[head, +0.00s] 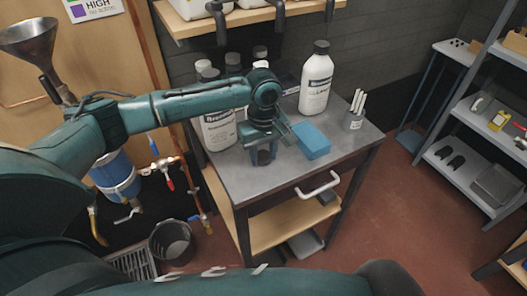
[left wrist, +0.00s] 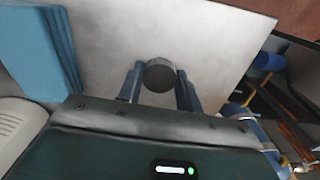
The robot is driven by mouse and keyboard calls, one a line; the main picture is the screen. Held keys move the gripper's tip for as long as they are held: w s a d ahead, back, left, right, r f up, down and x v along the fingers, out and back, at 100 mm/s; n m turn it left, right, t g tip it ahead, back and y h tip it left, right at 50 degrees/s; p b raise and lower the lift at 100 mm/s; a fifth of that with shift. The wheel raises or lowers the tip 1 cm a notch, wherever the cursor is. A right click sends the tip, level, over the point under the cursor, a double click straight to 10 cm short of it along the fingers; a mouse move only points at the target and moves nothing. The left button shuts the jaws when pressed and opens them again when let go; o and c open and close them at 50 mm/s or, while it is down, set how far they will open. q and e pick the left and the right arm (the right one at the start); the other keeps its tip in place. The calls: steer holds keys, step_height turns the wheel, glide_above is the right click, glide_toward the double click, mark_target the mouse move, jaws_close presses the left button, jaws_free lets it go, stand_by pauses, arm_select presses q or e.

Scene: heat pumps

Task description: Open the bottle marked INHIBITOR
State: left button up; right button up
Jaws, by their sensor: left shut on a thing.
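My left gripper (head: 263,152) points down over the grey table top and is shut on a small dark round cap (left wrist: 160,75). In the left wrist view the two fingers (left wrist: 160,88) press on the cap's sides, with bare table around it. A large white bottle (head: 315,88) with a black cap stands upright at the table's back right. Another large white bottle (head: 219,132) stands left of my gripper, partly hidden by my forearm. Several more bottle tops show behind my arm. The label words are too small to tell which bottle reads INHIBITOR.
A blue block (head: 311,140) lies right of my gripper; it also shows in the left wrist view (left wrist: 40,45). A grey cup (head: 353,121) with white sticks stands at the table's right. A wall shelf (head: 245,16) hangs above. The table's front is clear.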

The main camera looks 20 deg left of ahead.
arm_select(q)
steer(key=o, duration=1.1)
steer(key=shift+f, duration=0.1)
